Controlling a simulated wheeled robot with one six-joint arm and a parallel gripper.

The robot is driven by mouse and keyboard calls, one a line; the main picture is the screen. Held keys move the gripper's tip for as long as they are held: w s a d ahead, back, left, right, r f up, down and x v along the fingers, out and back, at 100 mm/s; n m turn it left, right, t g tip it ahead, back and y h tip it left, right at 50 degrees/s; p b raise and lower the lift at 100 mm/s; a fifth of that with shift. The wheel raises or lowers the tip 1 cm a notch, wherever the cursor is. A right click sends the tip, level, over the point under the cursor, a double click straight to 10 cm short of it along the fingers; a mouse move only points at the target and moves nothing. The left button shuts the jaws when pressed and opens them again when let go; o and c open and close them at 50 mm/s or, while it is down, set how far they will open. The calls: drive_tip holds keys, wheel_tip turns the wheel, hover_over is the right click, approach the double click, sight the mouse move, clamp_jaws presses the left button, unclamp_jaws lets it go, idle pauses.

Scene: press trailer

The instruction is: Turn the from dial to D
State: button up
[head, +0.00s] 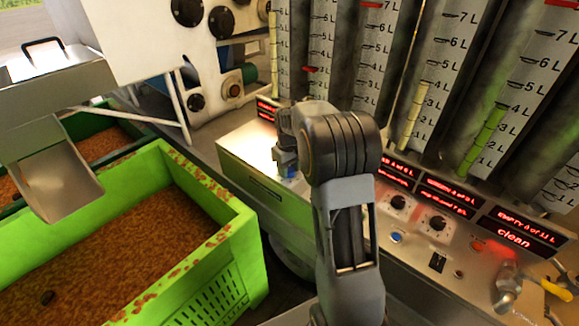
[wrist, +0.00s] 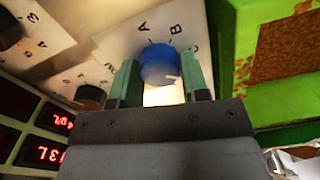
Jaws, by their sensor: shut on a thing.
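D is not visible. My gripper (wrist: 160,76) has its green finger pads on both sides of the dial and is shut on it. In the head view my gripper (head: 287,168) is at the far left end of the metal control panel (head: 245,148), with a bit of blue below it. My arm hides part of the panel.
Two dark knobs (head: 398,202) (head: 437,223), red displays (head: 520,230), a blue button (head: 396,237) and a metal tap (head: 508,285) are on the panel. Tall gauges (head: 440,60) stand behind. A green crate (head: 245,240) of brown mash stands left.

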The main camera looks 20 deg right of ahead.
sight(289, 169)
drive_tip(key=shift+m, duration=1)
drive_tip(key=o, duration=0.9)
drive_tip(key=shift+r, duration=0.1)
wheel_tip(289, 169, up, 14)
drive_tip(key=shift+f+p, duration=0.15)
drive_tip(key=shift+p, duration=0.35)
